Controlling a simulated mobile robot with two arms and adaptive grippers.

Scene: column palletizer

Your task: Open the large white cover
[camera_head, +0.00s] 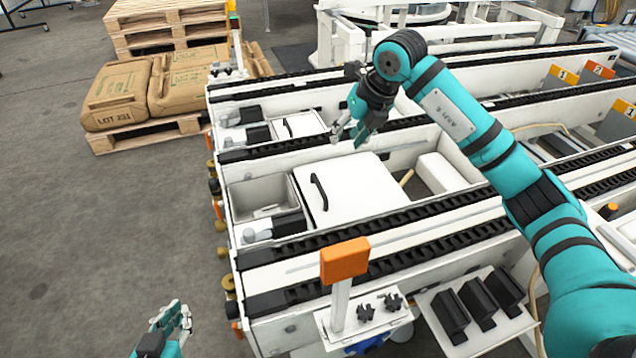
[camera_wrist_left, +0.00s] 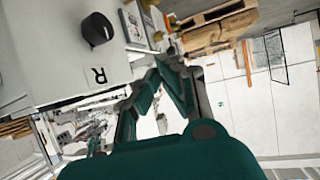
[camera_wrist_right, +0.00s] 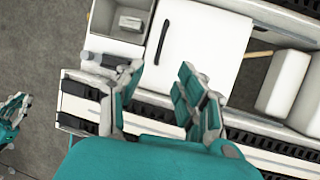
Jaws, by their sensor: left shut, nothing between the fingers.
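The large white cover (camera_head: 352,198) lies flat and closed on the near machine lane, with a black bar handle (camera_head: 319,192) along its left side. The cover (camera_wrist_right: 208,50) and handle (camera_wrist_right: 162,42) also show in the right wrist view, beyond the fingertips. My right gripper (camera_head: 349,134) is open and empty, above the cover's far edge and apart from the handle. My left gripper (camera_head: 184,318) is shut and empty over the floor at the lower left, away from the cover. Its fingers (camera_wrist_left: 166,72) also show in the left wrist view.
An open grey bin (camera_head: 262,192) sits left of the cover. A white block (camera_head: 440,172) lies right of it. A smaller white cover (camera_head: 299,124) is on the lane behind. An orange-topped post (camera_head: 345,260) stands in front. The left floor (camera_head: 90,220) is clear.

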